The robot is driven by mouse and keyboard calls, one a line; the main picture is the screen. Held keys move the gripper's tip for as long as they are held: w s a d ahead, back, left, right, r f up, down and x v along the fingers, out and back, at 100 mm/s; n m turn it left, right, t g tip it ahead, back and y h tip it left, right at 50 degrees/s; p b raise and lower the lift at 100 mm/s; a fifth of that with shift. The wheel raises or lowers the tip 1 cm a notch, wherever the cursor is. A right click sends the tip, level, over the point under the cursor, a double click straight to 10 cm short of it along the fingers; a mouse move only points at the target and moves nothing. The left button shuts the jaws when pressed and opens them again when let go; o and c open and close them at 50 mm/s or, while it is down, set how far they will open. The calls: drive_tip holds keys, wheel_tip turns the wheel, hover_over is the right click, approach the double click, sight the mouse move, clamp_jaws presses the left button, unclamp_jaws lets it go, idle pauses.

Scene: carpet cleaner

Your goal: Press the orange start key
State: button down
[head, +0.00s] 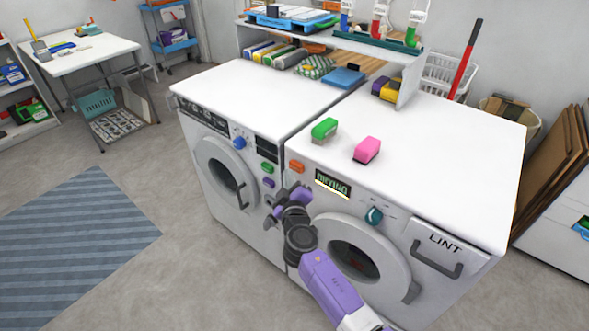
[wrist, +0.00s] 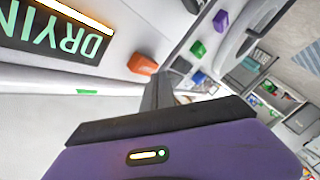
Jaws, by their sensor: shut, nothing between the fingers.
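The orange start key (head: 297,167) is a small block on the upper left of the right machine's front panel, left of its lit "DRYING" display (head: 332,184). In the wrist view the orange key (wrist: 142,64) lies just ahead and slightly left of my fingertips, with a visible gap. My gripper (head: 270,201) is in front of the panels, below the key in the head view. In the wrist view its dark fingers (wrist: 158,90) are together and hold nothing. The key is unobstructed in both views.
Green (head: 267,168) and purple (head: 267,183) keys sit close by on the left machine, with a blue knob (head: 240,142). A teal knob (head: 374,215) and a lint drawer (head: 437,250) are on the right machine. Green (head: 324,128) and pink (head: 367,149) blocks lie on top.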

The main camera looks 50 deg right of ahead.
drive_tip(key=shift+a, duration=0.15)
drive_tip(key=shift+s+a+b, duration=0.1)
drive_tip(key=shift+a+b, duration=0.6)
drive_tip(key=shift+a, duration=1.7)
drive_tip(key=s+a+r+t+y, duration=0.2)
drive_tip(key=s+a+t+y, duration=0.2)
drive_tip(key=s+a+y, duration=0.75)
drive_tip(key=s+a+r, duration=0.2)
drive_tip(key=s+a, duration=0.1)
drive_tip(key=s, duration=0.6)
drive_tip(key=s+a+r+m+g, duration=0.1)
drive_tip(key=s+a, duration=0.3)
drive_tip(key=s, duration=0.5)
drive_tip(key=s+a+r+g, duration=0.1)
drive_tip(key=s+a, duration=0.3)
drive_tip(key=s, duration=0.5)
drive_tip(key=shift+s+a+r, duration=0.2)
drive_tip(key=shift+s+r, duration=0.05)
drive_tip(key=shift+r, duration=0.65)
